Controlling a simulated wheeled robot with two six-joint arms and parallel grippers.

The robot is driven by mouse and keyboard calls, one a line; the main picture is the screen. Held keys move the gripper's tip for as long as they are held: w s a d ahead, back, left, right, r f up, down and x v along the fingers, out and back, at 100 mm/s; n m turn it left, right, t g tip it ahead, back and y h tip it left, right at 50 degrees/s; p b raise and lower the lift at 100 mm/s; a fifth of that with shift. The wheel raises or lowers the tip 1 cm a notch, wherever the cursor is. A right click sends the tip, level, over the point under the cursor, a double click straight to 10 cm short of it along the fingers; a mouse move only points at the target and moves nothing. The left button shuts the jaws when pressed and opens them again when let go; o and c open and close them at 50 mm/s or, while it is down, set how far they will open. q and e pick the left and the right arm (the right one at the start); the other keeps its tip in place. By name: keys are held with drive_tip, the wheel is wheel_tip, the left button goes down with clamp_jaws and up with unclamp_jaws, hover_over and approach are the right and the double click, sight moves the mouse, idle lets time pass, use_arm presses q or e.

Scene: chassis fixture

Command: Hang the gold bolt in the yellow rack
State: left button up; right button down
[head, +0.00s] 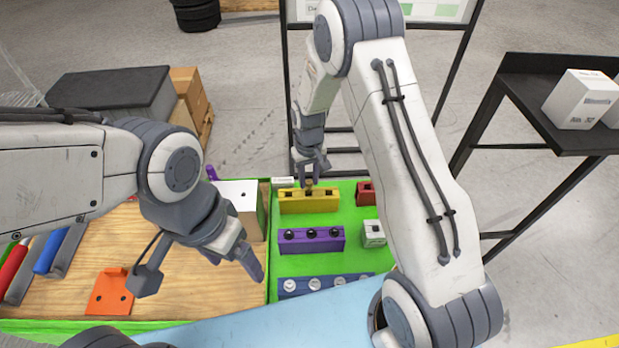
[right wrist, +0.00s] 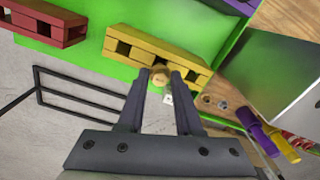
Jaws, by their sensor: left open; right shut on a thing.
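The yellow rack (head: 308,203) stands at the back of the green mat, with dark openings along its top. It also shows in the right wrist view (right wrist: 142,46). My right gripper (head: 311,174) is over the rack's middle, shut on the gold bolt (right wrist: 159,75). The bolt's round head is between the fingertips, right at the rack's middle opening; its shank is hidden, so I cannot tell how deep it sits. The outer rack openings look empty. My left gripper (head: 198,270) is open and empty, over the wooden board left of the mat.
A purple rack (head: 312,240) with dark bolts and a blue rack (head: 318,285) with silver bolts stand nearer me. A red rack (head: 366,193) and a small grey block (head: 373,233) are to the right. A white box (head: 238,205) stands left of the yellow rack.

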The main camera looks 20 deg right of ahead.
drive_tip(key=shift+f, duration=0.15)
drive_tip(key=shift+f+b, duration=1.3)
drive_tip(key=shift+f, duration=0.4)
drive_tip(key=c, duration=0.5)
unclamp_jaws()
drive_tip(key=shift+r, duration=0.1)
wheel_tip(320, 180, up, 9)
drive_tip(key=p, duration=0.7)
